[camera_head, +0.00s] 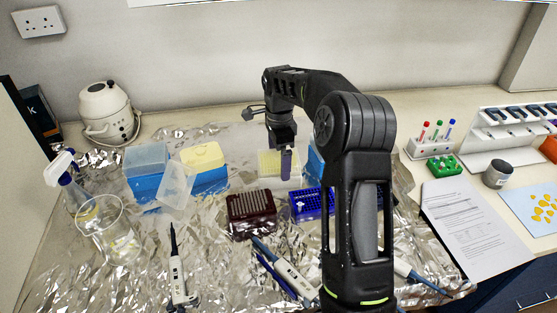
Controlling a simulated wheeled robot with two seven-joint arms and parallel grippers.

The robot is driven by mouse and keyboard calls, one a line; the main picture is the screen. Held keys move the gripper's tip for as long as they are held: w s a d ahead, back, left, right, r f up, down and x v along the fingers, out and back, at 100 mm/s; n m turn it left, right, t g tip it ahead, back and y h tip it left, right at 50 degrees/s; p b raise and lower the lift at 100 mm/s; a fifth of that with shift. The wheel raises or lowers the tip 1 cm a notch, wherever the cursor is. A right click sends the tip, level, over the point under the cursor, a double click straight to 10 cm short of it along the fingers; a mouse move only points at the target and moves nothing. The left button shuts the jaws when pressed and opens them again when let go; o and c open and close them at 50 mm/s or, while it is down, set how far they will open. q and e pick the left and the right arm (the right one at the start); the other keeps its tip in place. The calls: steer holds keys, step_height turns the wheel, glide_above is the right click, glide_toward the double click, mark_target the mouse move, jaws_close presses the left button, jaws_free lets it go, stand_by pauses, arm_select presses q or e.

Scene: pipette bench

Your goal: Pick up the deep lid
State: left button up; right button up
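A clear, deep-walled lid (175,187) leans tilted against the blue boxes at the left, and I take it to be the deep lid. My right gripper (286,163) points down over a pale yellow tip box (267,164), well to the right of that lid. Only one narrow, purplish finger shape shows, so I cannot tell whether it is open or shut. My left gripper is out of view.
Beside the lid stand a blue box (146,163) and a yellow-topped box (204,160). A glass beaker (107,235), pipette (176,268), brown rack (251,214) and blue rack (310,205) crowd the crumpled foil. My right arm hides part of the bench.

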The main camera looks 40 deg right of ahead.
mark_target(279, 154)
steer(key=c, duration=1.2)
steer(key=shift+r, duration=0.5)
step_height(279, 154, up, 6)
steer(key=shift+r+b, duration=0.1)
steer(key=shift+b, duration=0.6)
step_height(279, 154, up, 2)
steer(key=shift+p, duration=0.75)
steer(key=shift+r+p, duration=0.4)
steer(key=shift+r, duration=0.05)
steer(key=shift+c, duration=0.2)
